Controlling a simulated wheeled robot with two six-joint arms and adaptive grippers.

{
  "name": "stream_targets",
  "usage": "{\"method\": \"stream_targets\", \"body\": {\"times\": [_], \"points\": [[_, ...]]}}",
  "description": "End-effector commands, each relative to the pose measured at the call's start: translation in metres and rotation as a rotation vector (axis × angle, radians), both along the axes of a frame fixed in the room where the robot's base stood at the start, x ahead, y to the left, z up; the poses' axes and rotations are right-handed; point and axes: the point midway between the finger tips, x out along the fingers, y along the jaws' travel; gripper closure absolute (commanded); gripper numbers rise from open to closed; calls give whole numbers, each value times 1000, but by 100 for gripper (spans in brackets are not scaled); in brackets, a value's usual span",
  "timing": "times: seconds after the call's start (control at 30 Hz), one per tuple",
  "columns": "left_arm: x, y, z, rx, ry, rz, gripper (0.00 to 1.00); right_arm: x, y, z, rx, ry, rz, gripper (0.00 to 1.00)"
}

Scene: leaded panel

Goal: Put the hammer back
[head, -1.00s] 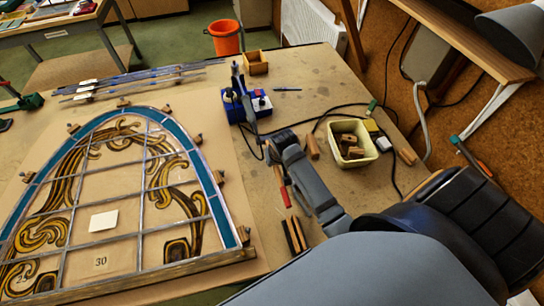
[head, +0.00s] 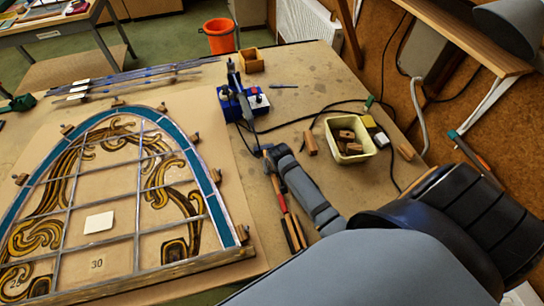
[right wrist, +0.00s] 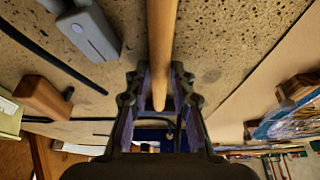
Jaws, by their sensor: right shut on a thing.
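My right gripper (head: 269,152) is low over the bench, right of the arched leaded panel (head: 150,255). In the right wrist view, it (right wrist: 160,82) is shut around a pale wooden handle, which I take to be the hammer (right wrist: 161,45). The handle's rounded end shows between the fingers; the rest runs out of the top of that view. The hammer's head is not visible, and my arm hides the held part in the head view. My left gripper is not in view.
A blue soldering station (head: 247,104) stands beyond my right gripper. A cream tub (head: 348,155) of wooden pieces and a loose wooden block (head: 310,142) lie to the right. Red-handled tools (head: 290,230) lie beside my forearm. A grey object (right wrist: 90,30) rests near the handle.

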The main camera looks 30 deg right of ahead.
Motion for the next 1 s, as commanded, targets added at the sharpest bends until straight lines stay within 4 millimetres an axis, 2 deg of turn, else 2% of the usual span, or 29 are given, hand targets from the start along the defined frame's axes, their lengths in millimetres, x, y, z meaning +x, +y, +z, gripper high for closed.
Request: {"method": "stream_targets", "body": {"times": [0.07,0.1,0.27,0.53,0.63,0.77,1.0], "points": [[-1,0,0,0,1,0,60,1,0,1,0,-3,0,100],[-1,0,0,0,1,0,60,1,0,1,0,-3,0,72],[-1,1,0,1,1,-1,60,1,0,1,-1,-2,0,50],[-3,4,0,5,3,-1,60,-1,0,0,1,2,0,50],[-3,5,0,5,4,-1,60,-2,1,6,1,0,0,50],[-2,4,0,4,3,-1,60,-11,3,29,0,-3,0,50],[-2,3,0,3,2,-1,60,-31,9,83,1,-3,1,50]]}}
